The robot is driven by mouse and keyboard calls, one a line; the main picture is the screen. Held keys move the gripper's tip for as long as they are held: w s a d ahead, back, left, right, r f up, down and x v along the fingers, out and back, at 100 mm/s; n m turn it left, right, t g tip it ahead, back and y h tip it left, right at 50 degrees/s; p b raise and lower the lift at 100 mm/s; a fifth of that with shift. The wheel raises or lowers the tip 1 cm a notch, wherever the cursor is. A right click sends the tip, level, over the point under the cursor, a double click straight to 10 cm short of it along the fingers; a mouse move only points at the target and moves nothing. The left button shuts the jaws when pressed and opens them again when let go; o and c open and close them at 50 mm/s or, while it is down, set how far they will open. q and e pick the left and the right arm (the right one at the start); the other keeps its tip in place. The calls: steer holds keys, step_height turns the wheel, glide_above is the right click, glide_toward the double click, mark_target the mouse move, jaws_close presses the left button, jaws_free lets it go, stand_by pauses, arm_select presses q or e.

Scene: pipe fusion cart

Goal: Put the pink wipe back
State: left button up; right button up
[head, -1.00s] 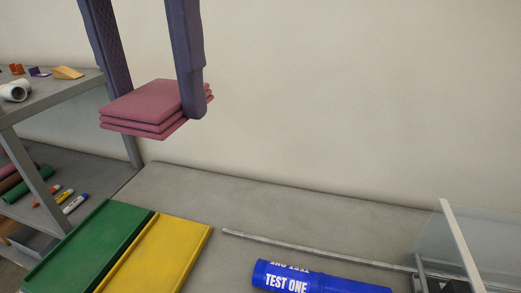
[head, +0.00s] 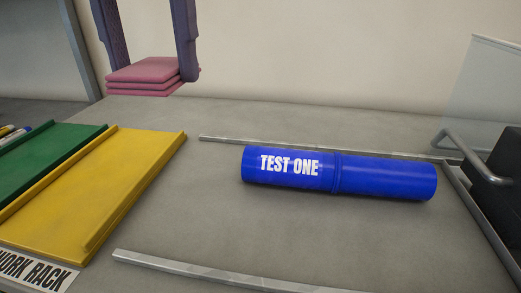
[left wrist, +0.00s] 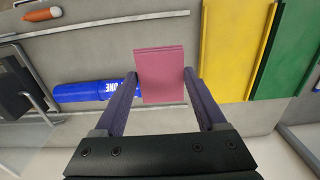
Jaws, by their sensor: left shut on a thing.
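The pink wipe (head: 143,75) is a folded stack of several flat layers, held level above the back of the grey bench. My left gripper (head: 146,68) is shut on it, with one dark purple finger at each side. In the left wrist view the wipe (left wrist: 161,75) shows between the two fingers (left wrist: 160,85), with the bench below it. My right gripper is not in view.
A blue pipe marked TEST ONE (head: 290,163) lies on the bench between two metal rails (head: 220,277). A yellow tray (head: 95,190) and a green tray (head: 45,155) lie at the left. A clear panel (head: 490,85) stands at the right.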

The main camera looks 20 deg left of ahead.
arm_select(q)
steer(key=shift+f, duration=0.65)
steer(key=b, duration=0.5)
glide_above(191, 230)
step_height(191, 230, down, 15)
step_height(191, 230, down, 5)
steer(key=shift+r+b, duration=0.2)
steer(key=shift+b, duration=0.25)
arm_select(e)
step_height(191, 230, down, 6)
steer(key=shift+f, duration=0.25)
arm_select(q)
steer(key=shift+f, duration=0.1)
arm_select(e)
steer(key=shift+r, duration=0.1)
arm_select(q)
steer(key=o, duration=1.3)
steer(key=shift+c, duration=0.2)
